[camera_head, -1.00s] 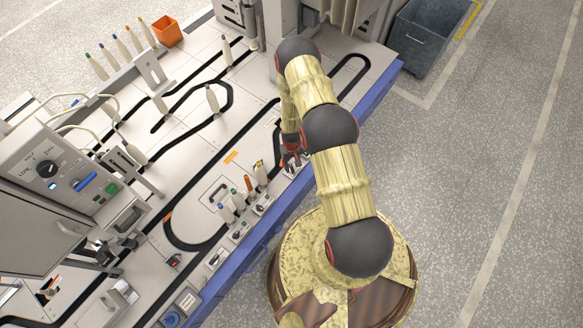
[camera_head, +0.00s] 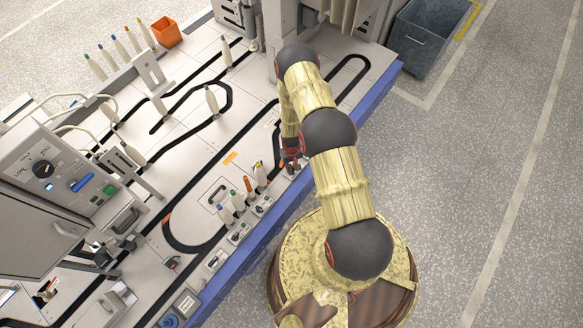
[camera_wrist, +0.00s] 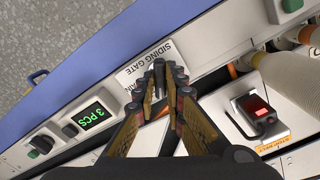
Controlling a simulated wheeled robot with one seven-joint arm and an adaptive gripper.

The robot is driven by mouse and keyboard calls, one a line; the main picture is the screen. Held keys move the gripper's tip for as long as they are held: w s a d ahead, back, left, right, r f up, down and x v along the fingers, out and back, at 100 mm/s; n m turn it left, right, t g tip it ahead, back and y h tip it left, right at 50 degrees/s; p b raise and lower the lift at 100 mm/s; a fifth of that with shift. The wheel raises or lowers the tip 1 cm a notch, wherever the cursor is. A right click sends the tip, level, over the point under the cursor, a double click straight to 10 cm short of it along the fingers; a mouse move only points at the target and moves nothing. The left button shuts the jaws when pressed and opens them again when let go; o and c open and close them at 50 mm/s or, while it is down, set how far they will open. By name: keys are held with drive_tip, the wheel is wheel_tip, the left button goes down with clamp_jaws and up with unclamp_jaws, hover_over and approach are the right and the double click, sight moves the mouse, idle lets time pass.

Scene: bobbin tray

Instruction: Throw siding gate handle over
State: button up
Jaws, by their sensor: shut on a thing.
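The siding gate shows in the wrist view as a white plate lettered "SIDING GATE" (camera_wrist: 146,66) on the bench's front strip. My gripper (camera_wrist: 160,80) is over this plate, its fingertips closed on a small dark part that I take to be the siding gate handle (camera_wrist: 159,66). The fingers hide most of the handle, and I cannot tell its angle. In the head view my gripper (camera_head: 290,158) is low at the bench's front edge, and the handle is hidden there.
In the wrist view a green "3 PCS" display (camera_wrist: 92,116) lies left and a red-lit device (camera_wrist: 256,112) right of my fingers. Several bobbins (camera_head: 240,200) stand left of my gripper in the head view. The blue bench edge (camera_head: 262,238) borders open floor.

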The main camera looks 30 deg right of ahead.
drive_tip(key=shift+m, duration=0.3)
clamp_jaws()
drive_tip(key=shift+r+m+p, duration=0.1)
drive_tip(key=shift+m+p, duration=0.5)
drive_tip(key=m+p, duration=0.1)
drive_tip(key=m, duration=0.2)
drive_tip(key=shift+d, duration=0.1)
drive_tip(key=m, duration=0.7)
drive_tip(key=shift+d, duration=0.1)
drive_tip(key=o, duration=0.7)
unclamp_jaws()
drive_tip(key=shift+s, duration=0.1)
drive_tip(key=shift+c, duration=0.2)
drive_tip(key=shift+o, duration=0.2)
